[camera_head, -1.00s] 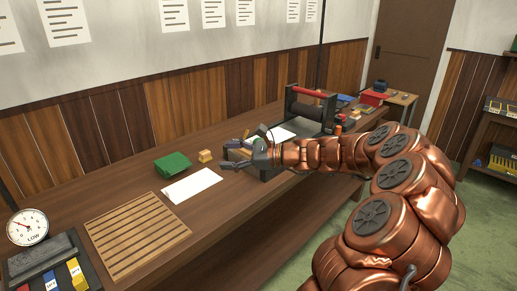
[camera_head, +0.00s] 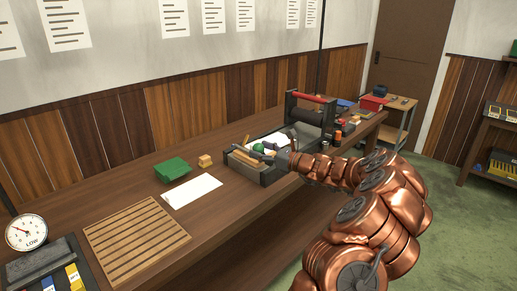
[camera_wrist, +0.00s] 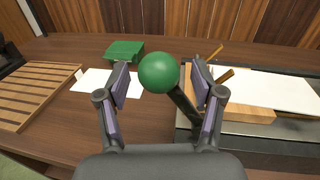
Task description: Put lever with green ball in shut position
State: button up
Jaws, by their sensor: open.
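The lever's green ball (camera_wrist: 159,73) shows in the wrist view between the two fingers of my gripper (camera_wrist: 160,84), with a gap on each side. Its dark lever rod (camera_wrist: 182,103) runs down and right from the ball, partly hidden by the right finger. My gripper is open. In the head view the ball (camera_head: 258,147) is small, beside my gripper (camera_head: 268,153) at the grey machine on the bench. The lever's foot is hidden in both views.
A green block (camera_head: 173,169), white paper (camera_head: 192,191), slatted wooden rack (camera_head: 137,232) and gauge reading LOW (camera_head: 27,232) are on the bench (camera_head: 105,194).

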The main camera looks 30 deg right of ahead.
jog(key=shift+w+a, duration=0.25)
jog(key=shift+w, duration=0.3)
grip_shut()
dwell(0.4)
